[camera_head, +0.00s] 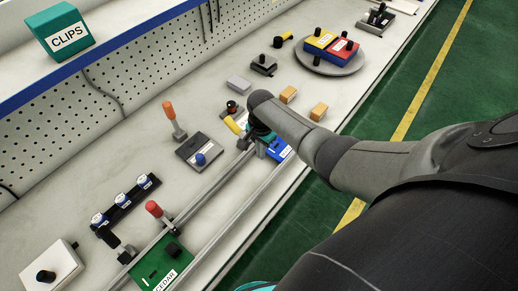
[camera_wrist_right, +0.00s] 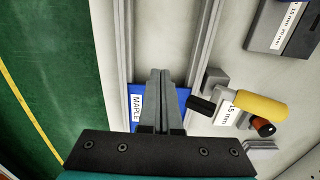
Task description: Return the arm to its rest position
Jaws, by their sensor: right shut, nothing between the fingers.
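My right arm (camera_head: 375,165) reaches in from the right, over the bench's front edge. My right gripper (camera_wrist_right: 160,78) is shut and empty in the wrist view, with its fingers together above the blue MAPLE board (camera_wrist_right: 137,108). In the head view the arm's end covers the fingers, and only part of the blue board (camera_head: 280,150) shows beside it. The board sits between two metal rails. I cannot tell the gap between fingertips and board. My left gripper is not in view.
A yellow-handled tool marked 15 mm (camera_wrist_right: 258,106) stands close to the fingers. The rails (camera_head: 215,190) lead to a green CEDAR board (camera_head: 150,270) and a red-handled clamp (camera_head: 154,209). A round tray (camera_head: 340,69) holds yellow and red blocks. Green floor (camera_head: 410,75) lies beyond the bench.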

